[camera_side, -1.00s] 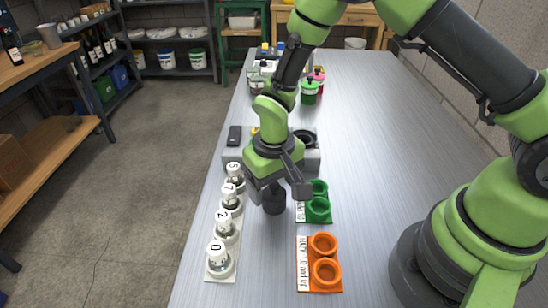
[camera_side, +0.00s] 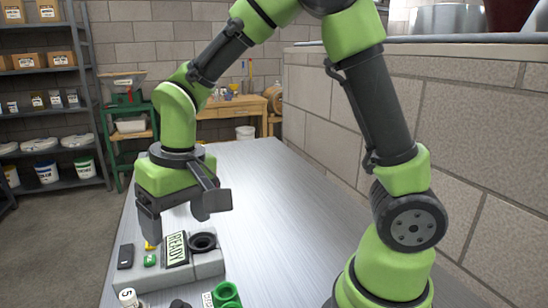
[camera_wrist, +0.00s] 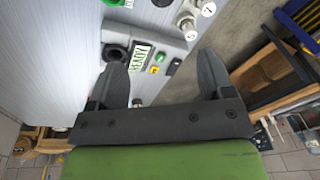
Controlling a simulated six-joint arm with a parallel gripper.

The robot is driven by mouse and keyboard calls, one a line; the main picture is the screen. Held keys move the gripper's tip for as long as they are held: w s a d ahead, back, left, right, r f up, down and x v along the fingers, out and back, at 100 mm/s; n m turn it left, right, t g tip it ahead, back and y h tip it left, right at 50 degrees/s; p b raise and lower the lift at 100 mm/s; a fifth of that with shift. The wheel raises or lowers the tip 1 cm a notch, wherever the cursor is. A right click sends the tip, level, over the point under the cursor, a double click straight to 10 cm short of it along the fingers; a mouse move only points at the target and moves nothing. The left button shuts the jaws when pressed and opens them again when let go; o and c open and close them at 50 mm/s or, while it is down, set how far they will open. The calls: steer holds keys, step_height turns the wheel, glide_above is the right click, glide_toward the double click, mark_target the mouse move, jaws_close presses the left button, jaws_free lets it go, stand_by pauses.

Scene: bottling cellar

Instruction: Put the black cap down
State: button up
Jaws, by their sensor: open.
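A dark round thing that looks like the black cap (camera_side: 180,304) stands on the metal table at the bottom edge of the side view, mostly cut off. It also shows at the top edge of the wrist view (camera_wrist: 162,3), between the green holder (camera_side: 226,293) and the white-topped jar marked 5 (camera_side: 128,297). My gripper (camera_side: 177,218) is open and empty, raised above the table behind the grey READY station (camera_side: 208,268). In the wrist view my gripper (camera_wrist: 163,55) has its fingers wide apart with nothing between them. The cap is clear of the fingers.
The READY station carries a black ring socket (camera_side: 203,242), a green button (camera_side: 150,261) and a black slab (camera_side: 125,256). Another numbered jar (camera_wrist: 207,8) stands at the wrist view's top. A block wall (camera_side: 470,120) runs along the right. The table behind the station looks clear on the right.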

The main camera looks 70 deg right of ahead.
steer(key=s+d+r+t, duration=0.2)
steer(key=s+r, duration=0.3)
steer(key=s, duration=0.2)
steer(key=s+d+r+m+t+y, duration=0.1)
steer(key=s+d+r+t, duration=0.1)
steer(key=s+r, duration=0.3)
steer(key=shift+s+d+r+m+t, duration=0.3)
steer(key=shift+s+t, duration=0.5)
steer(key=shift+s, duration=0.4)
